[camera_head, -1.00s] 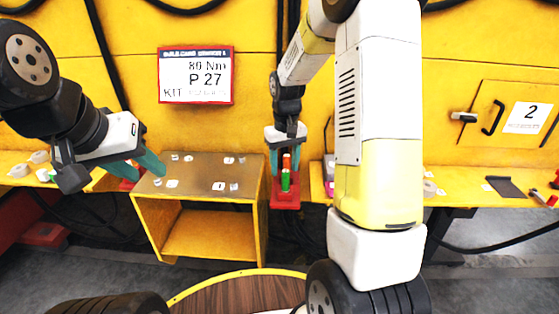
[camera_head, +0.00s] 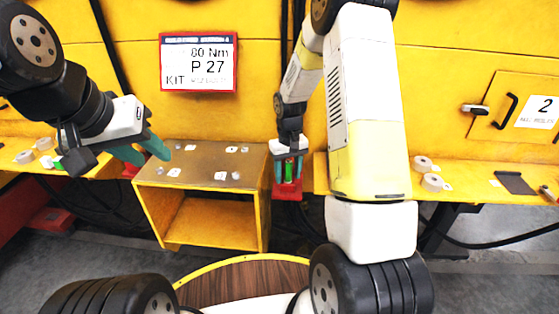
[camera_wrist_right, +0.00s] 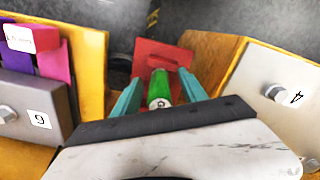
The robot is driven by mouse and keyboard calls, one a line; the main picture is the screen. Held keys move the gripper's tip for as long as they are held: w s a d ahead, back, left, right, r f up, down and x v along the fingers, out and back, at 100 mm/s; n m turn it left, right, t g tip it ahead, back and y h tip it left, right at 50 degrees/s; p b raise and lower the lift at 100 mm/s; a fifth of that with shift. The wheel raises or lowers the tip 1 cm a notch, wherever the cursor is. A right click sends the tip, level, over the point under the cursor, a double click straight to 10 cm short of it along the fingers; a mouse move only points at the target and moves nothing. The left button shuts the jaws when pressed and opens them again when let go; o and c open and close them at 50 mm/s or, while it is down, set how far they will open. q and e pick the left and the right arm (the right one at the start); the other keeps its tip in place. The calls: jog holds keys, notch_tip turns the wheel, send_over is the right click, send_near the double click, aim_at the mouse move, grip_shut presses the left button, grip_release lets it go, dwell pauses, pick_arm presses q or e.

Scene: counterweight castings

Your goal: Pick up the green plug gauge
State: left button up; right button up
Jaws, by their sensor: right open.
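The green plug gauge (camera_head: 289,171) stands upright at a red holder (camera_head: 287,190) in the gap between the low yellow stand and the right-hand bench. In the right wrist view the green gauge (camera_wrist_right: 160,92) shows its round, marked end, with the red holder (camera_wrist_right: 150,60) behind it. My right gripper (camera_head: 288,180) is open, with its teal fingers on either side of the gauge; whether they touch it cannot be told. In the right wrist view the right gripper (camera_wrist_right: 160,92) also straddles it. My left gripper (camera_head: 143,156) hangs at the left, its teal fingers apart and empty.
The yellow stand (camera_head: 211,225) with a brown top bears small metal parts and white labels. Tape rolls (camera_head: 432,182) and a dark pad (camera_head: 514,183) lie on the right bench. In the wrist view, purple and pink blocks (camera_wrist_right: 50,62) and a yellow wall stand close left.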

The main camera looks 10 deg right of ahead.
grip_shut()
jog(key=shift+r, duration=0.1)
